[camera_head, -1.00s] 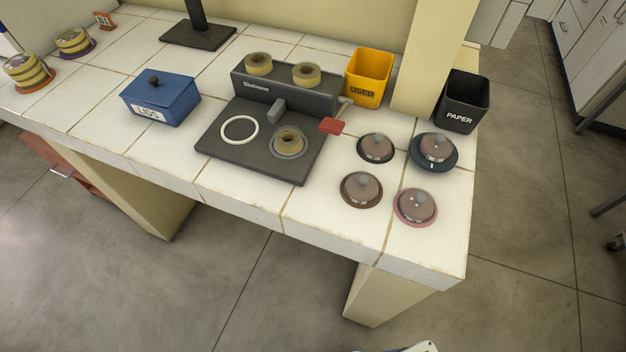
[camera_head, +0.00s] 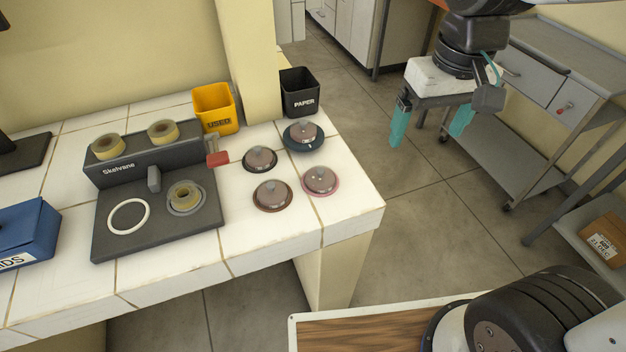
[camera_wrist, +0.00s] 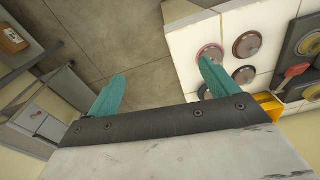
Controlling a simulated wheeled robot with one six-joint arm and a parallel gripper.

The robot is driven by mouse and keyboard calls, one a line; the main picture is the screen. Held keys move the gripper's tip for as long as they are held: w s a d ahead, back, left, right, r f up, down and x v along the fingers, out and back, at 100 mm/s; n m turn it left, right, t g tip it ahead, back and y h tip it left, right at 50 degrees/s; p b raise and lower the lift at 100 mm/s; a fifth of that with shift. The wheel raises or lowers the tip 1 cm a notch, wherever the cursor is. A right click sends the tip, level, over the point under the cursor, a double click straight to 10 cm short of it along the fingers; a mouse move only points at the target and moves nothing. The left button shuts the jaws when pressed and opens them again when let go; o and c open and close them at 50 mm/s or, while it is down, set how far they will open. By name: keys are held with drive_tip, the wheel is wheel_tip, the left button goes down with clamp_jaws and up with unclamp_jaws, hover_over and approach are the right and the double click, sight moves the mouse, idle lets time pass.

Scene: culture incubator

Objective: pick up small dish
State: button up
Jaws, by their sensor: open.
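Several round brown dishes with grey knobs stand on coloured mats near the right end of the white tiled table: back left on a dark mat (camera_head: 259,157), back right on a teal mat (camera_head: 304,132), front left on a brown mat (camera_head: 272,194), front right on a pink mat (camera_head: 320,179). They look alike in size, so I cannot tell which is the small dish. My gripper (camera_head: 430,122) is open and empty, with teal fingers, over the floor right of the table. In the wrist view, the right finger of my gripper (camera_wrist: 162,80) partly overlaps the dishes' area.
A grey device (camera_head: 150,165) with yellowish rings and a red tab is left of the dishes. A yellow USED bin (camera_head: 215,108) and black PAPER bin (camera_head: 300,92) stand behind. A blue box (camera_head: 28,230) is far left. A grey trolley (camera_head: 540,110) stands right.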

drive_tip(key=w+a+f+n, duration=0.1)
drive_tip(key=w+a+f, duration=0.3)
drive_tip(key=w+a, duration=0.2)
drive_tip(key=n, duration=0.2)
hover_over(319, 169)
drive_tip(key=shift+g, duration=0.4)
wheel_tip(319, 169, down, 7)
drive_tip(key=shift+r, duration=0.1)
wheel_tip(319, 169, down, 9)
drive_tip(key=shift+r, duration=0.2)
drive_tip(key=c, duration=1.1)
